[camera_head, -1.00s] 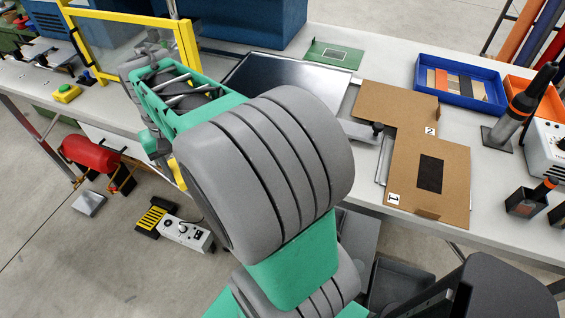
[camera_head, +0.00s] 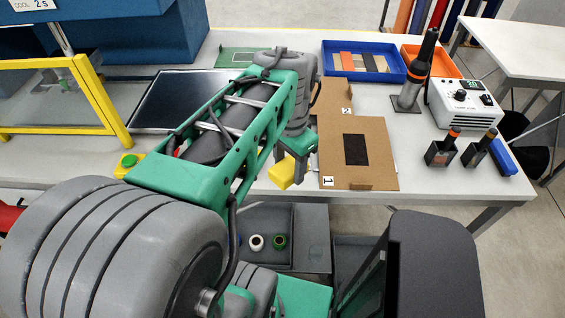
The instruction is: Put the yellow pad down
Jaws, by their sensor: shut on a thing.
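A yellow pad (camera_head: 283,174) shows below the end of my arm, at the table's front edge, left of the cardboard sheet marked 1. My gripper (camera_head: 296,160) is shut on the pad, and the arm hides much of the grip. The pad looks tilted. I cannot tell whether it touches the table or hangs just in front of its edge.
Cardboard sheet 1 (camera_head: 378,151) lies right of my gripper, with sheet 2 (camera_head: 337,97) behind it, partly hidden. A blue tray (camera_head: 390,77), a soldering-like tool (camera_head: 421,71) and a white control box (camera_head: 462,104) stand farther right. A dark plate (camera_head: 165,103) lies left.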

